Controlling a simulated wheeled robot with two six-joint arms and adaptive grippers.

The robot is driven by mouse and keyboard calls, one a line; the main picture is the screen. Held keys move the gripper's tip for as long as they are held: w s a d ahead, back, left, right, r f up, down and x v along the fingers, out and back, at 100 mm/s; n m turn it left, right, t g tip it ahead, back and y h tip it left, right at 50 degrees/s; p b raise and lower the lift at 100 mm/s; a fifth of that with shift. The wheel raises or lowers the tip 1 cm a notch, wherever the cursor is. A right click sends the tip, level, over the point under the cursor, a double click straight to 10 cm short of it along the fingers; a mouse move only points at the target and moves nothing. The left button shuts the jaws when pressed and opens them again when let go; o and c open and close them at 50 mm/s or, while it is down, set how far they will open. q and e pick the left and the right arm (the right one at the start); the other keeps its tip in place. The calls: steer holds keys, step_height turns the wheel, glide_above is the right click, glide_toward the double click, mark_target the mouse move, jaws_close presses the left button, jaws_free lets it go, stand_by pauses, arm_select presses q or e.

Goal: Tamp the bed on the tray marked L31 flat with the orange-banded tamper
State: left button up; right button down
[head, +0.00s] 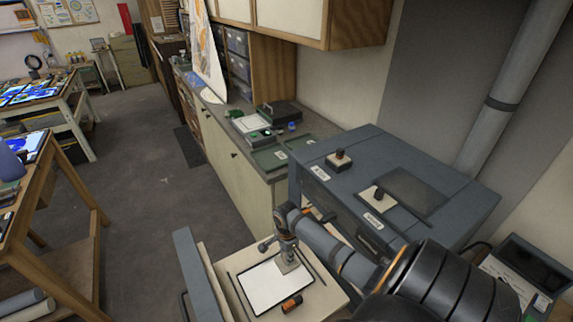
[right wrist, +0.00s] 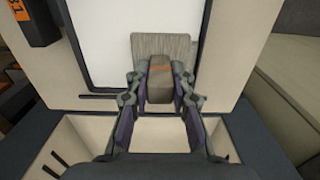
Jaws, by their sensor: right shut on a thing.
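The tray (head: 249,291) holds a flat white bed (head: 278,289) inside a dark rim. It sits in an open drawer below my right arm, and the bed also shows in the right wrist view (right wrist: 110,35). My right gripper (right wrist: 160,88) is shut on the orange-banded tamper's brown handle (right wrist: 160,72). The tamper's grey plate (head: 291,264) is over the bed's right part; contact is unclear. My left gripper is out of view.
Green trays (head: 270,158) and dark boxes stand on the counter behind. A wooden table (head: 60,195) is at the left; the floor between is clear.

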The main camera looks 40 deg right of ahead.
steer(key=shift+s+f, duration=0.1)
stand_by(0.7)
steer(key=shift+r, duration=1.15)
steer(key=shift+r, duration=2)
steer(key=shift+f, duration=0.1)
